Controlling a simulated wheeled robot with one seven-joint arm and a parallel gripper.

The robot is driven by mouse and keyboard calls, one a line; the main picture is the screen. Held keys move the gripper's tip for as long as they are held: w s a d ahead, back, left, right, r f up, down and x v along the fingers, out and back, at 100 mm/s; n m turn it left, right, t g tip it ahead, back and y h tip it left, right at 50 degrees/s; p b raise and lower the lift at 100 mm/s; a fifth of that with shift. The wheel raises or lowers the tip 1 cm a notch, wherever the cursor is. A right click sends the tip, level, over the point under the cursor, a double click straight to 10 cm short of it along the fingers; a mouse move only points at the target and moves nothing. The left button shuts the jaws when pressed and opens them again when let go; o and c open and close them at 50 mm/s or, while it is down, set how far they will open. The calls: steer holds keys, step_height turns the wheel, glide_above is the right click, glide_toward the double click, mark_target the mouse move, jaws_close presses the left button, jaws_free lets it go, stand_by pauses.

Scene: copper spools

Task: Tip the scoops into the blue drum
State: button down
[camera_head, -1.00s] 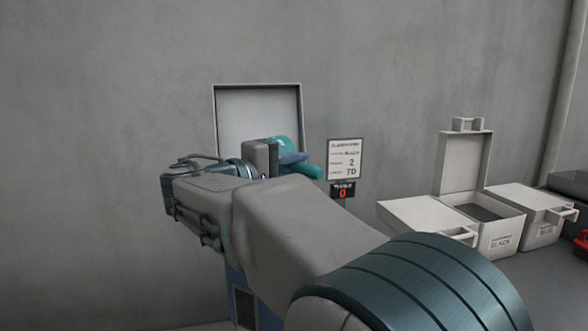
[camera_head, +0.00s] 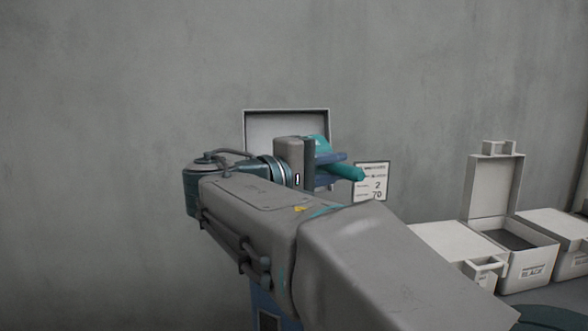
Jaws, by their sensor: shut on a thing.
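My gripper (camera_head: 328,170) is in the middle of the head view, at the end of my arm, with blue-grey fingers. It is shut on a teal scoop (camera_head: 347,173), whose tube-like handle points right and slightly down. A wider teal part shows above the fingers; the rest of the scoop is hidden by the gripper, so its contents cannot be seen. A blue body (camera_head: 267,299) with a dark panel shows below my arm at the bottom edge. I cannot tell whether it is the blue drum.
A pale upright panel (camera_head: 286,122), perhaps an open lid, stands behind my gripper. A white sign (camera_head: 371,181) is right of the scoop.

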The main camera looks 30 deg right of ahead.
steer(key=shift+r+y+p, duration=0.3)
steer(key=shift+p, duration=0.45)
steer(key=shift+r+y+p, duration=0.1)
steer(key=shift+y+p, duration=0.5)
steer(key=shift+p, duration=0.3)
steer(key=y+p, duration=0.2)
steer(key=p, duration=0.1)
steer(key=g+y+p, duration=0.1)
steer(key=y+p, duration=0.1)
steer(key=p, duration=0.1)
steer(key=shift+r+y+p, duration=0.2)
steer(key=shift+y+p, duration=0.1)
steer(key=y+p, duration=0.4)
steer(key=p, duration=0.2)
steer(key=shift+r+g+p, duration=0.2)
steer(key=shift+g+p, duration=0.1)
steer(key=shift+p, duration=0.05)
steer(key=y+p, duration=0.4)
steer(key=p, duration=0.2)
steer(key=shift+r+g+p, duration=0.2)
steer(key=shift+g+p, duration=0.1)
steer(key=shift+p, duration=0.05)
steer(key=y+p, duration=0.4)
steer(key=p, duration=0.1)
steer(key=shift+r+g, duration=0.15)
steer(key=shift+g, duration=0.15)
steer(key=shift+y+p, duration=0.3)
steer(key=shift+y, duration=0.4)
steer(key=shift+f, duration=0.2)
